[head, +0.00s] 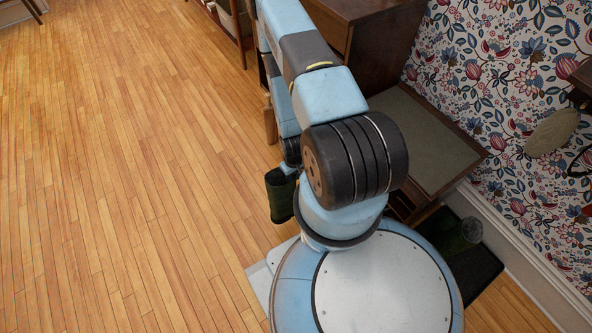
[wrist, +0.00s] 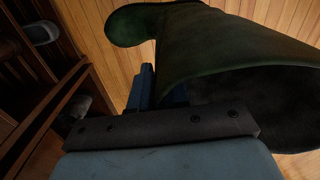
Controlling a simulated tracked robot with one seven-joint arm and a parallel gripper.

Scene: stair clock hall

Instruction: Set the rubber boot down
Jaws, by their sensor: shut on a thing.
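The dark green rubber boot (head: 281,196) hangs beside my arm in the head view, with its open top up. In the wrist view the boot (wrist: 235,50) fills the upper right, its toe at the upper left and its wide opening at the lower right. My gripper (wrist: 163,93) is shut on the boot near its opening; the fingertips are partly hidden by the boot. In the head view my arm covers most of the gripper. The wooden floor (head: 130,180) shows behind the boot; I cannot tell how high the boot is.
A dark wooden bench with a grey-green pad (head: 425,140) stands right of my arm. A black mat (head: 485,265) lies by the wall with a dark greenish object (head: 442,235) on it. In the wrist view, brown shelves hold shoes (wrist: 42,32) at the left. The floor at left is clear.

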